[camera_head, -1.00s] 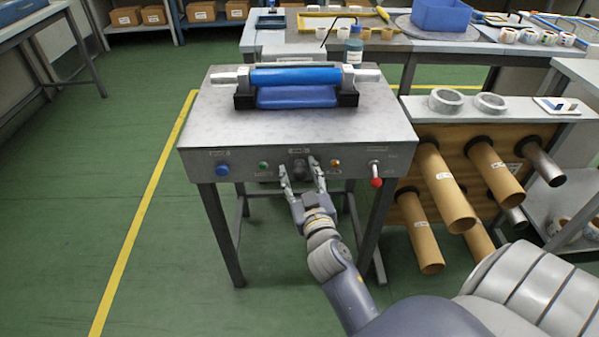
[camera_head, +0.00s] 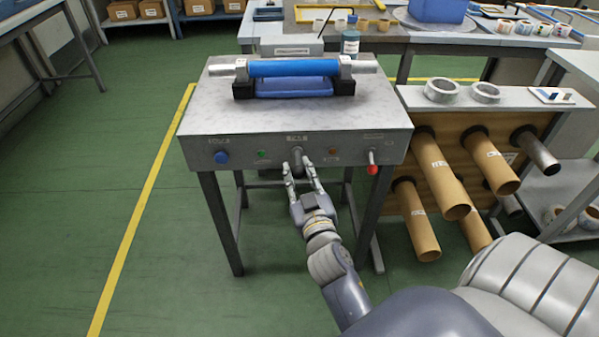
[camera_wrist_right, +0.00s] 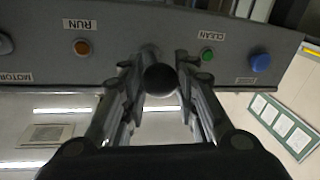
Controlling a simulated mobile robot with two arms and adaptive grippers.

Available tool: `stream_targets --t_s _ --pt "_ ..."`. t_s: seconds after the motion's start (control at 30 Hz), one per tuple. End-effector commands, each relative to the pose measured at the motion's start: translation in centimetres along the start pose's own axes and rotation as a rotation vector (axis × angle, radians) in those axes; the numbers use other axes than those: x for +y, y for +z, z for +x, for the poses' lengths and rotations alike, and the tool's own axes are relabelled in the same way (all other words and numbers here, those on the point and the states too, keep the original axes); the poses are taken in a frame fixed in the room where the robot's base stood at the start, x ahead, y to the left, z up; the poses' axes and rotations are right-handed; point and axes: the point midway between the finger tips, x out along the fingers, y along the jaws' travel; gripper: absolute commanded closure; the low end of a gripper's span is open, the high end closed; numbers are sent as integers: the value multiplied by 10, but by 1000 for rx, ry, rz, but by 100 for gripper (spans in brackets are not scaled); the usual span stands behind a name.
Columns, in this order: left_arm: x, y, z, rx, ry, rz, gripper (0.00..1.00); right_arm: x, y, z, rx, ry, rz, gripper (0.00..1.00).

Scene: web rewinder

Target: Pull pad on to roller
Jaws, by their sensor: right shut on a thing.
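The blue roller (camera_head: 294,68) lies across the top of the grey machine table, with silver shaft ends. A blue pad (camera_head: 294,87) sits right in front of and below it, between black brackets; I cannot tell if they touch. My right gripper (camera_head: 299,163) is at the middle of the front panel, its fingers on either side of a knob. In the right wrist view, the black round knob (camera_wrist_right: 160,80) sits on a rod from the panel, between the fingers of my right gripper (camera_wrist_right: 160,90). My left gripper is out of view.
A blue button (camera_head: 221,157) and a green button (camera_head: 262,154) are left of the knob; a dull orange one (camera_head: 332,152) and a red-tipped lever (camera_head: 372,169) are right. Cardboard tubes (camera_head: 442,178) stick out from a rack at right. The floor at left is clear.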

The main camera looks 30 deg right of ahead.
Motion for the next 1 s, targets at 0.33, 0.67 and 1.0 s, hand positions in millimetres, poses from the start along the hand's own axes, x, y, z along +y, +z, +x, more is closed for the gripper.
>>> stream_targets --t_s 0.33,0.67,1.0 --pt "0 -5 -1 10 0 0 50 0 2 0 -4 0 1 51" --pt "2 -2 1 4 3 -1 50 5 -23 0 3 -1 -1 51" --pt "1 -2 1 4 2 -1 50 16 -82 1 0 -1 3 51"
